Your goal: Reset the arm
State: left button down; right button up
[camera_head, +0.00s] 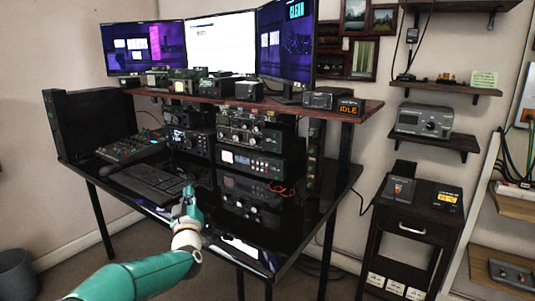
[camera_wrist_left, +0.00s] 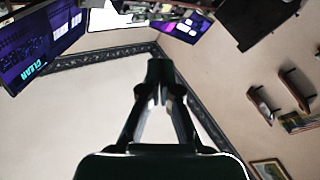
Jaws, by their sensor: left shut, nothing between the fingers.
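My left arm comes in from the bottom left in the head view. My left gripper (camera_head: 188,193) is in front of the black desk's near edge, beside the keyboard (camera_head: 150,183), and points up. In the left wrist view its fingers (camera_wrist_left: 161,82) meet at the tips with nothing between them. They stand against bare wall and ceiling, with no object near them. My right gripper is not in view. The stacked radio units (camera_head: 250,162) with knobs stand on the desk to the right of the gripper.
The black desk (camera_head: 215,238) has a wooden shelf (camera_head: 345,103) carrying three monitors (camera_head: 222,47). A dark side cabinet (camera_head: 408,228) stands to the right, and a bin (camera_head: 17,272) at the lower left. The floor at the lower left shows free room.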

pick_arm(q)
jog(key=s+f+m+g+h, duration=0.1)
jog(key=s+f+g+h, duration=0.3)
jog(key=f, duration=1)
jog(key=s+f+m+g+y, duration=0.1)
jog(key=s+f+m+g, duration=0.35)
jog(key=f, duration=1.05)
jog(key=s+d+f+n+g+h, duration=0.2)
jog(key=s+d+f+g, duration=0.1)
jog(key=s+f, duration=0.95)
jog(key=s+d+f+m+g+h, duration=0.1)
jog(key=s+d+f+g, duration=0.15)
jog(key=s, duration=0.65)
jog(key=s+d+f+g+h, duration=0.1)
jog(key=s+d+g, duration=0.15)
jog(key=s, duration=0.75)
jog(key=s+d+f+m+g+h, duration=0.1)
jog(key=s+d+g, duration=0.15)
jog(key=s, duration=0.65)
notch_tip(320, 180, up, 18)
jog(key=p, duration=1.8)
jog(key=shift+a+r+p, duration=0.25)
jog(key=shift+a+p, duration=0.05)
jog(key=shift+w, duration=0.1)
jog(key=shift+f, duration=0.1)
